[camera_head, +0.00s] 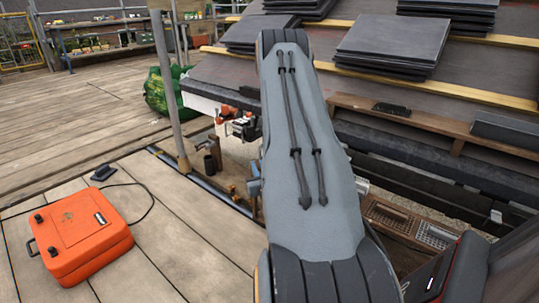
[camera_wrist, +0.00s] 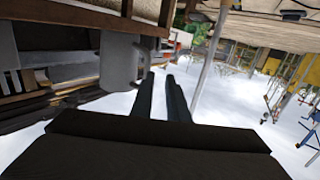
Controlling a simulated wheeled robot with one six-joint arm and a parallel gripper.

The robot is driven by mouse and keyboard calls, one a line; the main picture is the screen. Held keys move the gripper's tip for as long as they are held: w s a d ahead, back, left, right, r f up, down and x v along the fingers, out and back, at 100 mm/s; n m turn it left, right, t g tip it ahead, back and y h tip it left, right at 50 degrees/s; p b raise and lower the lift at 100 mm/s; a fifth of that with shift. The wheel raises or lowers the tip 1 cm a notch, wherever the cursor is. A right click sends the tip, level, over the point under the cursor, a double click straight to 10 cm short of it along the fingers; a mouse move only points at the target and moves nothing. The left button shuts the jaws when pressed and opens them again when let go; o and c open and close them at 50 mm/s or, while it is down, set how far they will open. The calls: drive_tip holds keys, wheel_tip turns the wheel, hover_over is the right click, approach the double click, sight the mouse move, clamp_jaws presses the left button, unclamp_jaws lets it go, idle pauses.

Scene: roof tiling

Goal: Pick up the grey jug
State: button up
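A light grey jug (camera_wrist: 117,62) shows in the wrist view, left of centre, with its handle on its right side. That view looks upside down, with pale sky low and planks at the top. My gripper (camera_wrist: 160,78) has its two dark fingers apart, with a clear gap and nothing between them. The left finger appears close to the jug's handle; I cannot tell whether they touch. In the head view my arm covers the middle and hides my gripper. A small dark grey cup-like thing (camera_head: 210,163) stands left of my arm there; I cannot tell whether it is the jug.
An orange case (camera_head: 82,236) lies on the planks at lower left. A scaffold pole (camera_head: 165,85) stands left of my arm, with a green bag (camera_head: 157,92) behind it. Stacked dark tiles (camera_head: 392,48) lie on the roof battens. The planks between case and arm are mostly clear.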

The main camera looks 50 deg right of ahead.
sight(260, 157)
drive_tip(key=shift+h, duration=0.5)
drive_tip(key=w+d+b, duration=0.1)
drive_tip(key=d, duration=0.1)
drive_tip(key=w+d+b, duration=0.1)
drive_tip(key=w, duration=0.1)
drive_tip(key=w+d+b, duration=0.1)
drive_tip(key=d+b, duration=0.1)
drive_tip(key=shift+w+d+f, duration=0.35)
drive_tip(key=shift+w+r, duration=0.1)
clamp_jaws()
